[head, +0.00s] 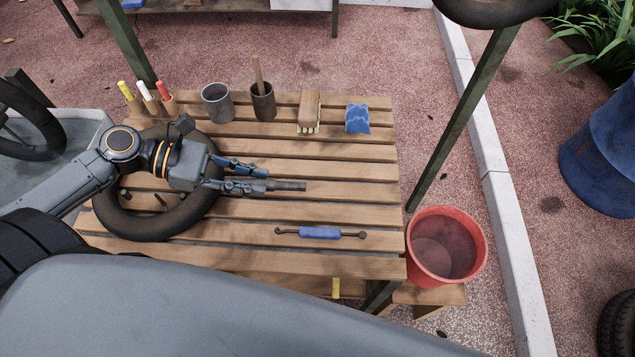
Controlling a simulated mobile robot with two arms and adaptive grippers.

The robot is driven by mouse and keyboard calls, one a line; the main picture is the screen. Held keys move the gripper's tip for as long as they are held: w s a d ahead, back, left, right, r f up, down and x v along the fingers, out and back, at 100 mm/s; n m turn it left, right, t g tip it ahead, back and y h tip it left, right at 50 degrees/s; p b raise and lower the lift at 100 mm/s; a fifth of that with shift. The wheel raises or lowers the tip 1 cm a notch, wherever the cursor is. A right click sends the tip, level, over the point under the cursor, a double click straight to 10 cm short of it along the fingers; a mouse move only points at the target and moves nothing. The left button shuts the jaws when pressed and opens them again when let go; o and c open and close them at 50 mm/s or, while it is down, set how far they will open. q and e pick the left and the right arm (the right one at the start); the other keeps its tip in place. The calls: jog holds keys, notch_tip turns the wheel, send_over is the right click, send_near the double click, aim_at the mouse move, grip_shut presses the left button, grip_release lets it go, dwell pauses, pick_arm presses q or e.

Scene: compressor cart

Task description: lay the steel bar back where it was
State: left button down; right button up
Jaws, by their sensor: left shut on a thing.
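My left gripper (266,180) reaches in from the left over the slatted wooden table (345,210), past the black tyre. Its fingers are shut on the steel bar (291,186). A short grey end of the bar sticks out to the right past the fingertips. The rest of the bar is hidden by the fingers. The bar lies roughly level over the middle slats; I cannot tell whether it touches them. My right gripper is not in view.
The black tyre (126,222) lies on the table's left. A blue-handled hooked tool (320,233) lies in front. A red bucket (475,235) stands right.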

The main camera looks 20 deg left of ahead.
pick_arm(q)
jog(key=w+d+f, duration=0.3)
jog(key=w+d, duration=0.1)
jog(key=w, duration=0.2)
send_over(311, 186)
jog(key=f, duration=0.5)
jog(key=shift+s+a+f+b, duration=0.2)
jog(key=shift+s+a+b, duration=0.05)
jog(key=shift+s+b, duration=0.1)
jog(key=shift+w+d+f, duration=0.2)
jog(key=shift+w+f, duration=0.1)
jog(key=shift+f, duration=0.2)
jog(key=shift+w+f, duration=0.1)
jog(key=shift+f, duration=1.55)
jog(key=c, duration=1.2)
grip_release()
jog(key=shift+f, duration=0.15)
